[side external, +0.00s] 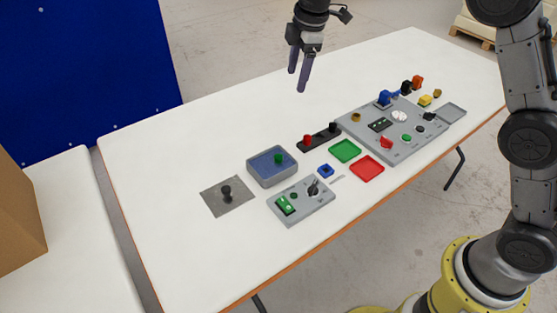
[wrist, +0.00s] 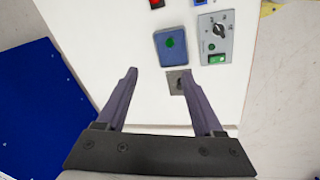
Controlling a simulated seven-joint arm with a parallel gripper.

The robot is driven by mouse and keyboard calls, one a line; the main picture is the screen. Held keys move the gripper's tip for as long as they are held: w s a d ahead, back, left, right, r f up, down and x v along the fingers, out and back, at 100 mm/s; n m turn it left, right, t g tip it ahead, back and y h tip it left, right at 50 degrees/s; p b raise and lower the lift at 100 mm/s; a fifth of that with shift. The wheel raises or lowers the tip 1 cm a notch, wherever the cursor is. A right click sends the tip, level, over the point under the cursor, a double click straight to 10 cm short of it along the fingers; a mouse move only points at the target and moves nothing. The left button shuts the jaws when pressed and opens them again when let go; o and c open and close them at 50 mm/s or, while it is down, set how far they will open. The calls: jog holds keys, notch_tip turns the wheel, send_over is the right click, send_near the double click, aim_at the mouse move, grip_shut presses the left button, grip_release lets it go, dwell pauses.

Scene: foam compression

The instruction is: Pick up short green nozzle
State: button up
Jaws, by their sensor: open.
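A small green piece (side external: 279,159), which looks like the short green nozzle, stands on the blue pad of a grey tray (side external: 259,179). In the wrist view the green piece (wrist: 170,42) shows as a dark green spot on the blue pad, ahead of my fingertips. My gripper (side external: 298,80) is open and empty, high above the far part of the table. In the wrist view its two fingers (wrist: 158,72) are spread wide with nothing between them.
A dark peg stands on a grey plate (side external: 238,200) left of the tray. A switch box (side external: 303,212), a dark rack (side external: 311,144) with red and black pieces, green (side external: 345,151) and red (side external: 367,168) trays and a large control panel (side external: 425,140) lie rightward. The table's left is clear.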

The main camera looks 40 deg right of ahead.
jog(key=w+a+f+g, duration=0.2)
jog(key=w+f, duration=0.1)
jog(key=f, duration=0.8)
send_over(279, 156)
jog(key=shift+n, duration=0.3)
jog(key=f, duration=1.1)
jog(key=shift+s+a, duration=0.1)
jog(key=shift+s, duration=0.1)
jog(key=shift+w+f, duration=0.15)
jog(key=shift+f, duration=1.45)
jog(key=shift+w+f, duration=0.15)
jog(key=shift+f, duration=1.4)
grip_shut()
